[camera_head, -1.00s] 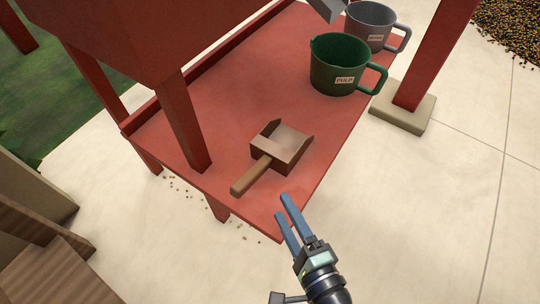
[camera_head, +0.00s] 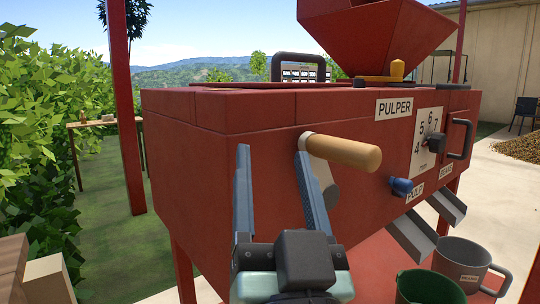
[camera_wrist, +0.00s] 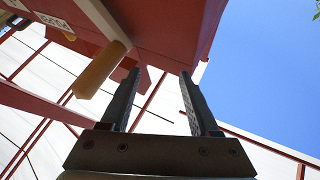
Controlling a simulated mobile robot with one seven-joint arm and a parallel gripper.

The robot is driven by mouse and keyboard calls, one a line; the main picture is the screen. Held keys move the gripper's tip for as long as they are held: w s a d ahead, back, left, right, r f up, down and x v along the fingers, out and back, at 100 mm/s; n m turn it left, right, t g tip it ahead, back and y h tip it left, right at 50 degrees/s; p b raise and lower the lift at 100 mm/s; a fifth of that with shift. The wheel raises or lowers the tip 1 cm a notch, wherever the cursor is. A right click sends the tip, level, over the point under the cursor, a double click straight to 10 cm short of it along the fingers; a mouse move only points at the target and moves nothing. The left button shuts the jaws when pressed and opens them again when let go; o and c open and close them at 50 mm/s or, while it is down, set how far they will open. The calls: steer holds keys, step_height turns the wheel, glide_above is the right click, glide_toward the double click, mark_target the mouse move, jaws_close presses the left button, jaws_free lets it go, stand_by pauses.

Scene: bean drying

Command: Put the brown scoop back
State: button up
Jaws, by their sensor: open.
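The brown scoop is not in view in either current picture. My gripper (camera_head: 274,156) is open and empty, pointing upward in front of the red pulper (camera_head: 230,170). A wooden crank handle (camera_head: 345,151) sticks out of the pulper just right of the right finger; in the picture they overlap, and I cannot tell whether they touch. In the wrist view, my gripper (camera_wrist: 158,78) has nothing between its fingers, and the wooden handle (camera_wrist: 98,71) is left of the left finger. The green PULP cup (camera_head: 430,288) and the grey cup (camera_head: 465,263) stand on the red shelf (camera_head: 372,262) below.
Two grey chutes (camera_head: 412,236) and a blue knob (camera_head: 402,187) project from the pulper front. A dial with a black knob (camera_head: 436,143) is further right. A wooden table (camera_head: 95,123) with small items stands far left near a hedge (camera_head: 45,130). Red posts flank the pulper.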

steer(key=s+r+n+t+h, duration=0.1)
steer(key=s+r+t+h, duration=0.1)
steer(key=s+r, duration=0.4)
step_height(320, 180, up, 4)
steer(key=shift+s+a+r+t+h, duration=0.25)
steer(key=shift+s+t+h, duration=0.05)
steer(key=shift+t, duration=0.4)
step_height(320, 180, up, 54)
steer(key=p, duration=5.4)
steer(key=shift+r, duration=0.1)
